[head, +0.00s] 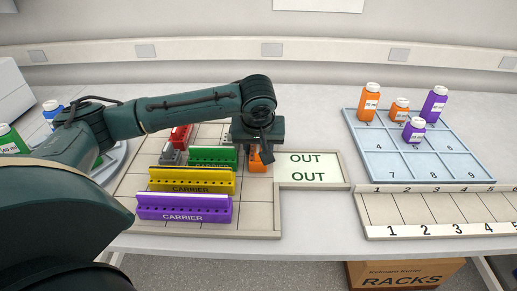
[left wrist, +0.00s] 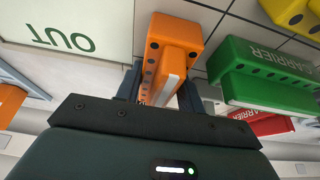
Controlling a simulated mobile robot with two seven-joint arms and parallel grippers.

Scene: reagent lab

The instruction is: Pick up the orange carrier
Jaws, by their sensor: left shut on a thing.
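The orange carrier (head: 256,160) stands near the right side of the tiled tray (head: 262,222), beside the OUT panel (head: 312,168). It is mostly hidden by my left gripper (head: 258,150) in the head view. In the left wrist view the orange carrier (left wrist: 168,62) sits between the two fingers of my left gripper (left wrist: 158,88), which is shut on it. I cannot tell whether the carrier touches the tray. My right gripper is in neither view.
Green (head: 212,156), yellow (head: 192,180), purple (head: 184,208), red (head: 181,136) and grey (head: 171,155) carriers stand left of the orange one. A blue numbered tray (head: 425,158) with several bottles and a numbered rack tray (head: 430,208) lie to the right.

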